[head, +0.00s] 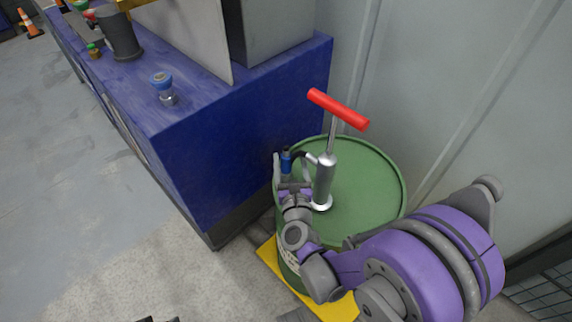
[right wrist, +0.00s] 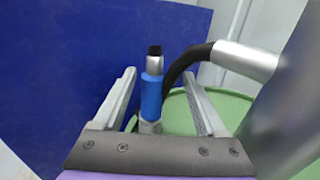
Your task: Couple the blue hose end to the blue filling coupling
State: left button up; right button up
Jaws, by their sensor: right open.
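The blue hose end (head: 286,161) stands upright by the rim of the green drum, beside the hand pump; its blue sleeve with a metal tip also shows in the right wrist view (right wrist: 152,97). My right gripper (head: 291,172) is open, its two fingers on either side of the hose end; the right wrist view shows its fingers (right wrist: 160,85) with gaps to the sleeve. The blue filling coupling (head: 162,84), a blue-topped metal fitting, stands on the blue table's near end. Only a dark fragment, perhaps my left gripper (head: 160,319), shows at the head view's bottom edge.
The silver pump (head: 325,180) with a red T-handle (head: 338,109) rises from the green drum (head: 371,190). A black hose (right wrist: 182,62) curves from it. The blue table (head: 235,115) carries a grey panel, a dark cylinder (head: 122,38) and a green-topped fitting (head: 93,50). A wall stands behind.

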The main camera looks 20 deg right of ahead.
jog(key=x, duration=0.4)
jog(key=shift+w+a+f+b, duration=0.25)
jog(key=shift+w+a+b, duration=0.05)
jog(key=shift+w+b, duration=0.05)
jog(key=shift+w+d, duration=0.2)
jog(key=shift+w, duration=0.25)
grip_shut()
